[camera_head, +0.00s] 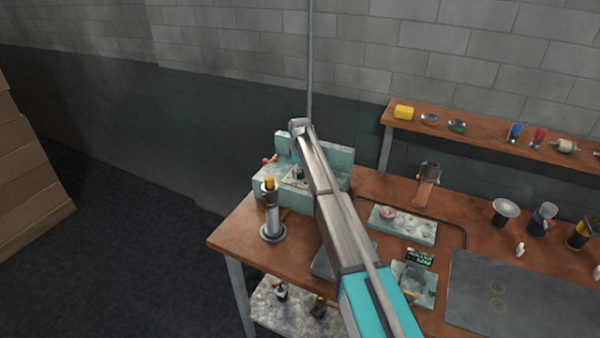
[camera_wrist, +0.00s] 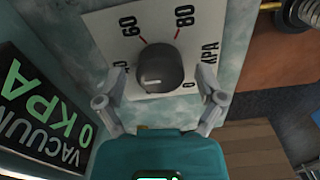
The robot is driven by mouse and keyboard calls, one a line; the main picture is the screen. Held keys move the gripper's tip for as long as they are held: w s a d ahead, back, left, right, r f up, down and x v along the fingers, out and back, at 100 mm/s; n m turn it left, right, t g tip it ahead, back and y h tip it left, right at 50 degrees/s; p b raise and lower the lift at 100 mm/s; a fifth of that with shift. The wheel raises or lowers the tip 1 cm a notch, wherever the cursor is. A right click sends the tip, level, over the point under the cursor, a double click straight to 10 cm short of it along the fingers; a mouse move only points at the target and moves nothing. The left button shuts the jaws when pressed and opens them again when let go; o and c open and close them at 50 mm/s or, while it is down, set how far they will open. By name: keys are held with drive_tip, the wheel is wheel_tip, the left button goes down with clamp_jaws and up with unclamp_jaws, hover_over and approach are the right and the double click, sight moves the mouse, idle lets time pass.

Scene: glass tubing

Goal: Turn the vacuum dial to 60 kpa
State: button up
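The vacuum dial (camera_wrist: 160,68) is a dark round knob with a short pale pointer mark at its lower left. Its white scale plate (camera_wrist: 108,26) shows 60 at upper left, 80 at upper right and 0 at lower right. A label at the left is partly hidden by a finger. The display (camera_wrist: 45,115) reads VACUUM 0 KPA. My gripper (camera_wrist: 160,98) is open, its fingers apart on either side of the dial's lower part, with gaps visible. In the head view the teal machine (camera_head: 340,160) stands at the bench's left end; my arm hides part of it.
A cylinder with a yellow top (camera_head: 271,210) stands close in front of the machine on the wooden bench (camera_head: 230,238). A shelf (camera_head: 480,136) with small items is at the back right. Floor lies left of the bench, with stacked brown boxes (camera_head: 30,170) beyond.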

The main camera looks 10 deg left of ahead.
drive_tip(key=c, duration=0.9)
drive_tip(key=shift+m, duration=0.5)
drive_tip(key=m, duration=1.1)
drive_tip(key=o, duration=1.2)
drive_tip(key=shift+c, duration=0.2)
